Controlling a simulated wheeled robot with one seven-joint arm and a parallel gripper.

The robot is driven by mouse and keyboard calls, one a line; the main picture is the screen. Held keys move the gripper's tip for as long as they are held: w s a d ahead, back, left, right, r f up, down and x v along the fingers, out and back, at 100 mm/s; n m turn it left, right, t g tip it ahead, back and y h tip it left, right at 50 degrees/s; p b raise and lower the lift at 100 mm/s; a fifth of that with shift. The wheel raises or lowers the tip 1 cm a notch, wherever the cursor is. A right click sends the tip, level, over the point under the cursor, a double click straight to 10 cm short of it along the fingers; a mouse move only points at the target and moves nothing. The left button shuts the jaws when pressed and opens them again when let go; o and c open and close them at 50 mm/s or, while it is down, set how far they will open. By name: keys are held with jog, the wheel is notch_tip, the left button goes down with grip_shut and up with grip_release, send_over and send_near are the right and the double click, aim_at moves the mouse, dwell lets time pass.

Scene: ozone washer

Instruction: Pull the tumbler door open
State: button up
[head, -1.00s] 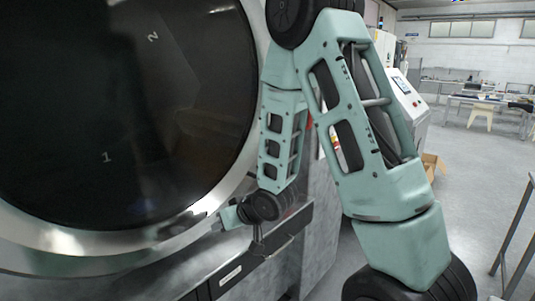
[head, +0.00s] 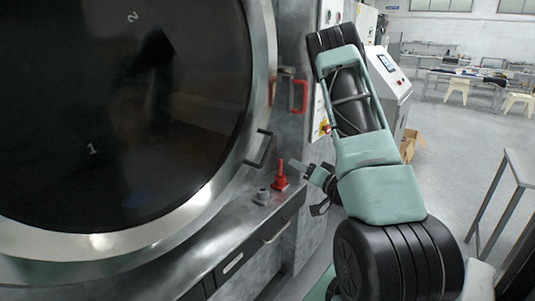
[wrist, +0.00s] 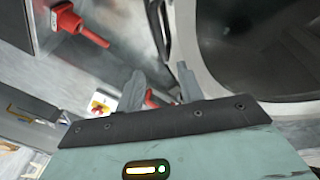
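The tumbler door (head: 120,120) is a large round dark panel in a steel rim, filling the left of the head view. It looks closed. A dark bar handle (head: 260,150) sits at its lower right rim. My gripper (head: 300,167) is right of this handle, apart from it, beside a red upright lever (head: 280,178) on the ledge. In the wrist view, my two fingers (wrist: 160,88) are spread with a gap between them and hold nothing. The dark handle (wrist: 157,28) lies beyond the fingertips, and the door (wrist: 265,45) fills the right.
A red U-shaped handle (head: 298,95) is on the frame right of the door. A grey knob (head: 262,195) stands on the steel ledge beside the red lever. A control console (head: 388,75) stands behind my arm. Open floor lies at right, with a metal stand (head: 500,190).

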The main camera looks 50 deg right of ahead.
aim_at(268, 149)
jog(key=shift+w+d+p, duration=0.45)
jog(key=shift+w+p, duration=0.25)
jog(key=shift+w, duration=1.9)
jog(key=shift+w+d+p, duration=0.5)
jog(key=shift+w+p, duration=0.15)
jog(key=shift+w, duration=2)
jog(key=shift+w+d+p, duration=0.45)
jog(key=shift+w+p, duration=0.25)
jog(key=shift+w, duration=1.9)
grip_shut()
